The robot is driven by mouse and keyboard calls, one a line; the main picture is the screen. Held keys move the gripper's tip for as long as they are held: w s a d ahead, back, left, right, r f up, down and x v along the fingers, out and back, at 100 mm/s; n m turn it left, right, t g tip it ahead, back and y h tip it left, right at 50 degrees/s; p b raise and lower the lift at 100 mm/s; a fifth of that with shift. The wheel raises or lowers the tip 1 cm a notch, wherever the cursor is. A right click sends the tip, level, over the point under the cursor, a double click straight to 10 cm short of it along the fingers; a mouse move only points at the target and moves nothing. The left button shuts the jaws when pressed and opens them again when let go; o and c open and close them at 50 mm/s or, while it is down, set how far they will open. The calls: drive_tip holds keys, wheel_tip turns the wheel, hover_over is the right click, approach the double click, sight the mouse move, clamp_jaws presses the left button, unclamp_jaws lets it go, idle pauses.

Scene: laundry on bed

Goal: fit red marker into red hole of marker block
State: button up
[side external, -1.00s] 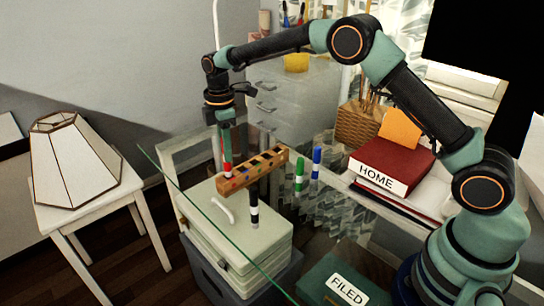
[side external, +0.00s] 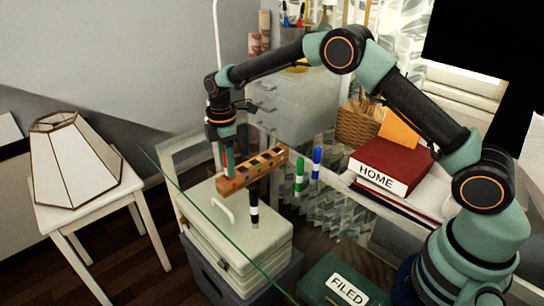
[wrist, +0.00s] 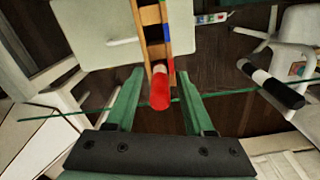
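The wooden marker block (side external: 262,165), with coloured squares along it, rests above a pale case. The red marker (wrist: 160,88) is at the block's near end in the wrist view, its red end toward the camera and a white band just beyond. It is only partly seen in the side view (side external: 229,158), at the block's left end; which hole it is over or in is hidden. My gripper (wrist: 161,72) has its green fingers on either side of the red marker, with a gap showing on both sides. The fingers also reach the block's left end in the side view (side external: 226,165).
A black marker (side external: 254,208) stands in front of the block; green (side external: 299,172) and blue (side external: 316,160) markers stand to its right. The pale case (side external: 240,235) has a white handle. A red HOME book (side external: 385,165) and a green FILED box (side external: 345,285) lie nearer my base.

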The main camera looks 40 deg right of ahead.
wheel_tip(320, 180, up, 11)
drive_tip(key=shift+r, duration=0.8)
drive_tip(key=s+d+r+m+t, duration=0.3)
drive_tip(key=s+d+r+m, duration=0.3)
drive_tip(key=s+r, duration=0.45)
drive_tip(key=s+d+f+m+t, duration=0.1)
drive_tip(key=s+f+m, duration=0.1)
drive_tip(key=s+m, duration=0.2)
drive_tip(key=s+d+f+m+t, duration=0.1)
drive_tip(key=s+m, duration=0.4)
drive_tip(key=s, duration=0.5)
drive_tip(key=shift+s+d+f+t, duration=0.3)
drive_tip(key=shift+s+d+f, duration=0.1)
drive_tip(key=shift+f, duration=0.4)
